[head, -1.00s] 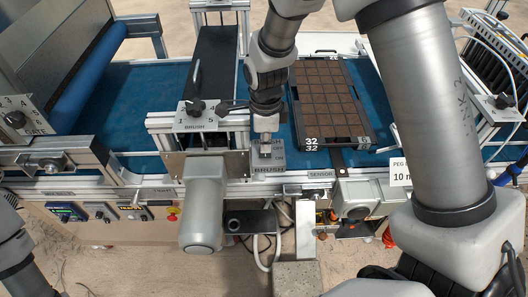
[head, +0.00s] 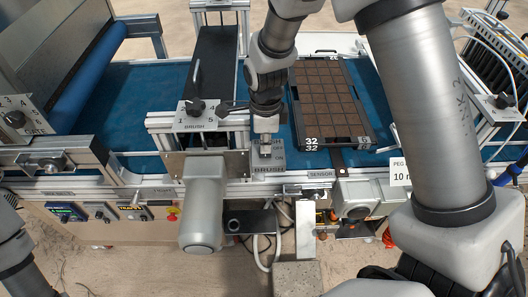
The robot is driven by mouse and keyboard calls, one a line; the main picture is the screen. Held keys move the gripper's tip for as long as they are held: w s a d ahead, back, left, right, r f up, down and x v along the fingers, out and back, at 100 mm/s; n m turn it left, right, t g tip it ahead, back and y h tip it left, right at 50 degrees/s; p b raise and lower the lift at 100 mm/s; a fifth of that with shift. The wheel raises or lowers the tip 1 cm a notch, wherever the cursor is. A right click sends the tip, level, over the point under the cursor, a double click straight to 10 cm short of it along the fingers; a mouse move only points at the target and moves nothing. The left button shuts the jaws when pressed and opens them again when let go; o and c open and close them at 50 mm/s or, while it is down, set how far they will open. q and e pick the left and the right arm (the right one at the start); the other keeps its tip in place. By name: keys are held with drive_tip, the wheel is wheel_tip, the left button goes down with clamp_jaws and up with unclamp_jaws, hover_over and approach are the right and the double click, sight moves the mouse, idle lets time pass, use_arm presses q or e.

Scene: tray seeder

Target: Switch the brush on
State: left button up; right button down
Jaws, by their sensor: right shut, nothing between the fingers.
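The brush switch box (head: 271,161) is a small grey box with a "BRUSH" label, on the machine's front rail just right of the brush unit. My right gripper (head: 266,140) is shut and empty, pointing down at the top of this box. Its fingertips are at or just above the switch, and I cannot tell whether they touch it. The gripper hides part of the switch, so its position is not clear. The brush unit (head: 202,122) with its dial stands to the left. My left gripper is not in view; only part of that arm shows at the lower left.
A dark tray (head: 365,128) marked 32, with square brown cells, lies on the blue belt (head: 133,97) right of the gripper. A grey motor (head: 203,215) sticks out below the brush unit. A sensor label (head: 321,174) is on the front rail.

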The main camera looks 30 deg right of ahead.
sight(265, 155)
drive_tip(key=shift+f+b, duration=0.45)
drive_tip(key=shift+f, duration=0.6)
idle(0.4)
wheel_tip(265, 155, up, 7)
drive_tip(key=p, duration=0.7)
drive_tip(key=shift+r+p, duration=0.1)
drive_tip(key=shift+p, duration=0.2)
